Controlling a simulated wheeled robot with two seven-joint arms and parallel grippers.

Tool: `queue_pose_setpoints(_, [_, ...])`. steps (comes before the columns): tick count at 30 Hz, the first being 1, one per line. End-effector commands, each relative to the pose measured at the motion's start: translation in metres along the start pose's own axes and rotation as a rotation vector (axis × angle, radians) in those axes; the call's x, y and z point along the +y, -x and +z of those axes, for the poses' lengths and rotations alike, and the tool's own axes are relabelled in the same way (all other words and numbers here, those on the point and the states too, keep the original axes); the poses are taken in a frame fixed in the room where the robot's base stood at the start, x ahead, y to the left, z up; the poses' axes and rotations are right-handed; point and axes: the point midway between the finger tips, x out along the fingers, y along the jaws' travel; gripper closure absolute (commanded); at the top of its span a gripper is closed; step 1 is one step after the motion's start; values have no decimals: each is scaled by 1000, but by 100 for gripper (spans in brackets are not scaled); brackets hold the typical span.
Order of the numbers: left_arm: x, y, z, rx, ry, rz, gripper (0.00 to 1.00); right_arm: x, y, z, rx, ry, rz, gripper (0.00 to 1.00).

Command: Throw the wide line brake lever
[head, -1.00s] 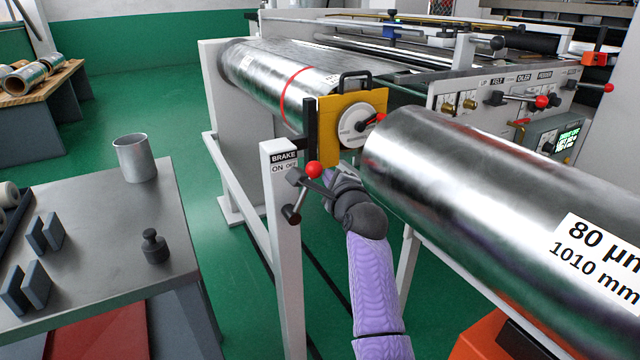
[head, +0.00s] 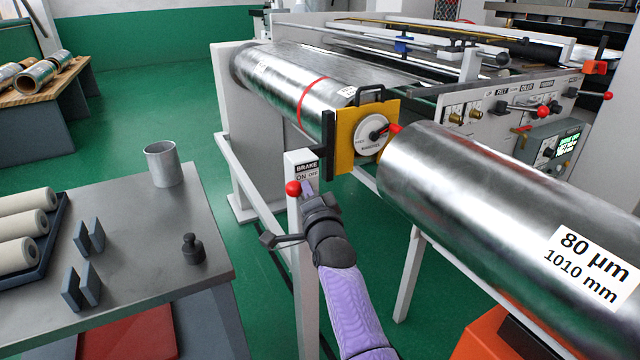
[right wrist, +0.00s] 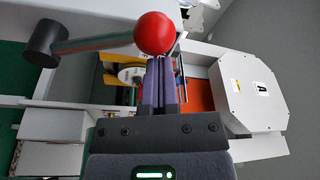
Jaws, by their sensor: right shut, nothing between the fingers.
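The brake lever's red ball knob (head: 293,188) is at the white post below the BRAKE ON/OFF label (head: 307,170), on the label's left, ON side. In the right wrist view the red knob (right wrist: 155,33) sits on a grey rod running left to a dark cylindrical end (right wrist: 45,43). My right gripper (head: 308,188) is shut and empty, with its purple fingertips just right of the knob. In the right wrist view the fingertips (right wrist: 166,62) are close below the knob; I cannot tell whether they touch it. The lever's rod is mostly hidden in the head view. My left gripper is not in view.
A large foil roll (head: 480,200) lies right of my right arm. A yellow bracket with a white dial (head: 370,135) is behind the post. A grey table (head: 130,265) with a metal cup (head: 163,164) and a dark weight (head: 193,249) stands left. Green floor lies between.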

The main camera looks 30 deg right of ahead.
Motion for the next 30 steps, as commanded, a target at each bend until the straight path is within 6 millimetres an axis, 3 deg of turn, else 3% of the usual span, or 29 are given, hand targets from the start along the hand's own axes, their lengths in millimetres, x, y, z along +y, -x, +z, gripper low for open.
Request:
queue_pose_setpoints(12, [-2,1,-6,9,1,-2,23,-1,4,17,-1,151,-36,100])
queue_pose_setpoints(30, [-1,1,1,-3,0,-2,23,-1,5,19,-1,168,-40,100])
